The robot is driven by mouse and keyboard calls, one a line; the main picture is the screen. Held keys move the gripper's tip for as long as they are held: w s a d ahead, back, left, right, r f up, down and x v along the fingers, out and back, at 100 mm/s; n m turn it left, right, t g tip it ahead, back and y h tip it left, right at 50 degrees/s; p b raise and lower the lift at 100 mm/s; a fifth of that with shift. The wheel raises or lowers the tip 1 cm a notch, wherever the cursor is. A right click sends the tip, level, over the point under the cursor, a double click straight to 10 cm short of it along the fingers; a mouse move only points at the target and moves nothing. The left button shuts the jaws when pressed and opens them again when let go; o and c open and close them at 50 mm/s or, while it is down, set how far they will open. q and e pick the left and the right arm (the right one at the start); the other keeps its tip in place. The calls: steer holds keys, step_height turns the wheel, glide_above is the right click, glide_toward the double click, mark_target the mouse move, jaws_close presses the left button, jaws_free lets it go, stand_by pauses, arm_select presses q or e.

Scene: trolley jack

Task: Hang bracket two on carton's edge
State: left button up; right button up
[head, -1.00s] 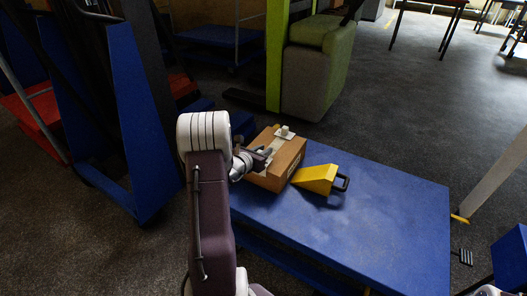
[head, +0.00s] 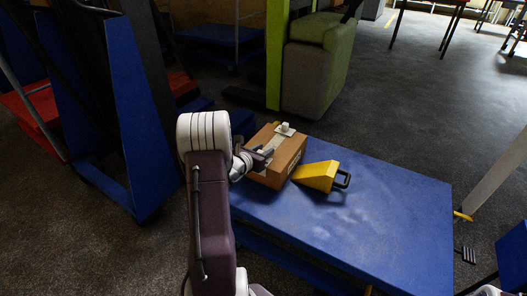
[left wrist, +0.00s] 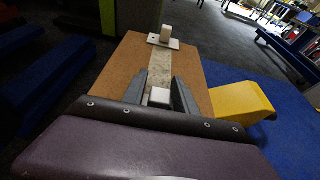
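The brown carton (head: 290,155) sits on the blue platform at its far left end. It also shows in the left wrist view (left wrist: 115,65), with a pale strip along its top. A white bracket (head: 285,129) with an upright knob sits at the carton's far edge; it also shows in the left wrist view (left wrist: 164,41). My left gripper (head: 264,155) is at the carton's near left side. In the left wrist view its fingers (left wrist: 166,78) stand close on both sides of a second white block (left wrist: 160,97), seemingly bracket two. Its lower part is hidden. My right gripper is not recognisable.
A yellow wedge (head: 316,176) with a black handle lies right of the carton. The blue platform (head: 370,215) is otherwise clear. A blue upright frame (head: 130,120) stands at left, a green and grey unit (head: 318,75) behind.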

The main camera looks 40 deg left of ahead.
arm_select(q)
steer(key=shift+o, duration=0.5)
steer(key=p+v, duration=0.4)
steer(key=v, duration=0.5)
